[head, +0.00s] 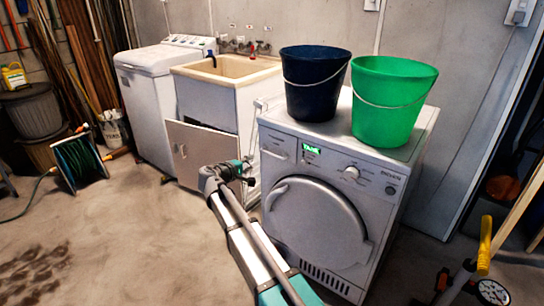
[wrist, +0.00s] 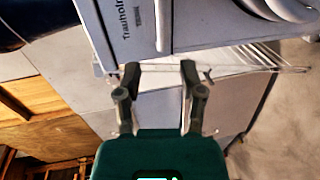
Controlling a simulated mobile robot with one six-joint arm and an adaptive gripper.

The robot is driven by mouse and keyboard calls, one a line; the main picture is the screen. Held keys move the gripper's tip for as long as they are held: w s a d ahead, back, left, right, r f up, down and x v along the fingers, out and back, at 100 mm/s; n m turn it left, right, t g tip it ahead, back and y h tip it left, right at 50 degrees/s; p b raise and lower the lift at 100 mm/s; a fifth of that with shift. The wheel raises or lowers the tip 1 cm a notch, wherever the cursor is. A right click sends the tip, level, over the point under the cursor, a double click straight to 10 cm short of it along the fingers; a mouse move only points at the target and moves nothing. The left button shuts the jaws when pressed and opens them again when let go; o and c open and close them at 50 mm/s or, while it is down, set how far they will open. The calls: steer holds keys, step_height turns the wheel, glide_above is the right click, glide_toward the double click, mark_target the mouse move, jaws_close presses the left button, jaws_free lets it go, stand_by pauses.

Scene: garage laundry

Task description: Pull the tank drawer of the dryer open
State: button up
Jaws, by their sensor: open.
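The dryer (head: 315,210) is a white front loader with a round door and a lit green display. Its tank drawer (head: 276,143) is at the upper left of the front and looks flush. My gripper (head: 247,171) is in front of the dryer's left edge, below the drawer's height in the picture. In the wrist view my gripper (wrist: 160,68) has its two fingers apart with nothing between them, near the dryer's edge. Contact cannot be told.
A dark blue bucket (head: 315,88) and a green bucket (head: 388,105) stand on the dryer. A sink cabinet (head: 215,100) with its door (head: 200,150) ajar stands to the left, beside a white washer (head: 155,95). A white wire rack (wrist: 265,58) shows beside the dryer. The floor at front left is mostly clear.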

mark_target(272, 154)
steer(key=shift+w, duration=0.1)
steer(key=b+x, duration=0.3)
steer(key=x, duration=1)
steer(key=shift+w+d+f, duration=0.1)
steer(key=shift+w+d, duration=0.1)
steer(key=shift+c, duration=0.3)
jaws_close()
